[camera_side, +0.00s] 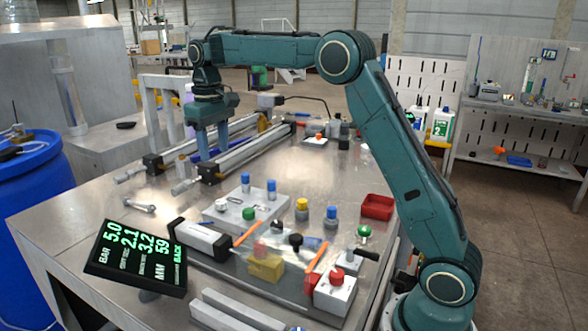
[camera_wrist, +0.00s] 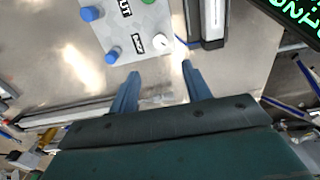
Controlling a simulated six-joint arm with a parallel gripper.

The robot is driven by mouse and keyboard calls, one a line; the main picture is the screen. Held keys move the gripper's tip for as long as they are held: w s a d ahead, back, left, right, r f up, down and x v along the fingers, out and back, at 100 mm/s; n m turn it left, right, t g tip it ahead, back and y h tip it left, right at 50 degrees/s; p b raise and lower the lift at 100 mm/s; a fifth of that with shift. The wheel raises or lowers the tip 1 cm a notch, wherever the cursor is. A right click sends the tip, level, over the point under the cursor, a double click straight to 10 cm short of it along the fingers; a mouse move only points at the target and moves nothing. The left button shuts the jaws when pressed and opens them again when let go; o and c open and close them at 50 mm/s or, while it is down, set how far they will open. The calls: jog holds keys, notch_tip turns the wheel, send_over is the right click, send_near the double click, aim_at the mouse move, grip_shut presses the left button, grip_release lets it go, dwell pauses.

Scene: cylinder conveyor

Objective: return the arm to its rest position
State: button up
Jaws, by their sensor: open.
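My gripper (camera_side: 211,152) hangs from my teal arm, pointing down near the grey rails at the back left of the bench. In the wrist view my gripper (camera_wrist: 159,74) has its two blue fingers spread apart with nothing between them. The plate also shows beyond the fingertips in the wrist view (camera_wrist: 128,28). The gripper's exact height above the bench is hard to tell.
The linear rails (camera_side: 249,151) run beside the gripper. A display (camera_side: 137,257) stands at the front left. A red tray (camera_side: 376,206), several coloured-top posts and a yellow block (camera_side: 265,268) occupy the front and right. Bare metal bench (camera_side: 310,175) lies between rails and tray.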

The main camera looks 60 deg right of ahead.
jog(key=shift+s+r, duration=0.1)
jog(key=shift+r, duration=0.05)
jog(key=s+a+r+t, duration=0.1)
jog(key=s+a+r, duration=0.15)
jog(key=s, duration=0.55)
jog(key=s+a+r+t, duration=0.2)
jog(key=s+r, duration=0.1)
jog(key=s, duration=0.5)
jog(key=s+a+f+t, duration=0.1)
jog(key=s+f, duration=0.2)
jog(key=s, duration=0.6)
jog(key=s+a+f+t, duration=0.1)
jog(key=s+f, duration=0.3)
jog(key=s, duration=0.5)
jog(key=shift+t, duration=0.3)
jog(key=shift+f, duration=0.1)
grip_shut()
